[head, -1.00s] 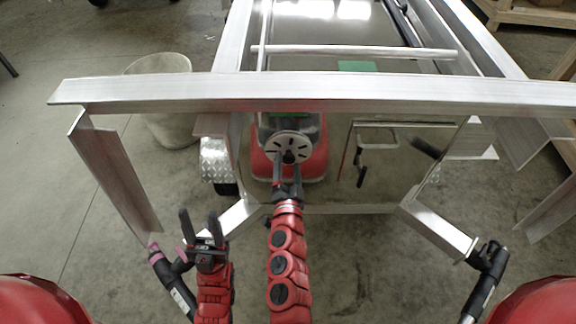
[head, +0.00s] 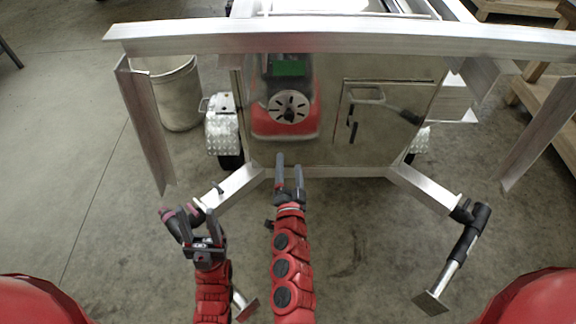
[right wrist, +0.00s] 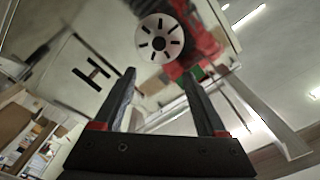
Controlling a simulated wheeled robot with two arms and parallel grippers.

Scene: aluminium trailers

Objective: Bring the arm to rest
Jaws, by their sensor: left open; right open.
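My left gripper (head: 204,225) is open and empty at the lower left in the head view, in front of the black and pink fitting by the left jack. The red arms (head: 292,265) reach up from the bottom edge. A red shape with a pale slotted disc (head: 289,107) shows in the panel, and looks like a reflection of me.
An aluminium beam (head: 350,36) crosses above the panel, with angled uprights (head: 146,125) hanging at its sides. A right jack leg (head: 460,250) stands on the floor. A grey bin (head: 178,95) and a wheel with a checkered fender (head: 225,128) are at left. Concrete floor is clear in front.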

